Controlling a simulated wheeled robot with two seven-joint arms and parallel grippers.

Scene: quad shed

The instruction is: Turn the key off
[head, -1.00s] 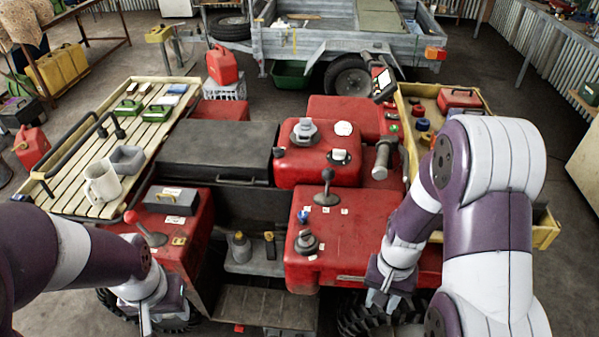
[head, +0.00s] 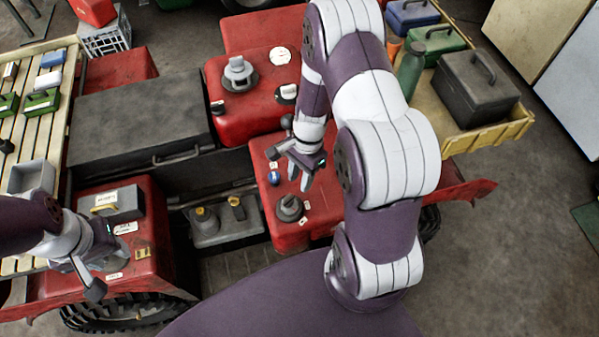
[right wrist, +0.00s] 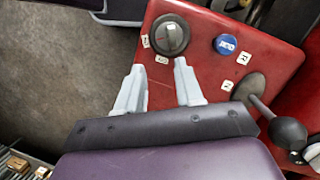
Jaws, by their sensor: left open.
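A round grey rotary switch with a raised grip, which looks like the key switch (head: 290,208), sits on the red right-hand panel (head: 285,236) of the quad. It also shows in the right wrist view at the top (right wrist: 170,36), with small white labels beside it. My right gripper (head: 299,172) is open and empty over this panel. In the right wrist view its two fingers (right wrist: 160,72) stand apart just below the switch, not around it; whether they touch the panel I cannot tell. My left gripper (head: 103,275) is open and empty over the red left fender.
A blue button (right wrist: 226,44) is right of the switch. A black-knobbed lever (right wrist: 288,132) stands near the right finger. A grey cap (head: 239,70) and a white-topped knob (head: 288,91) are on the red tank. A wooden tray (head: 515,128) holds boxes at right.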

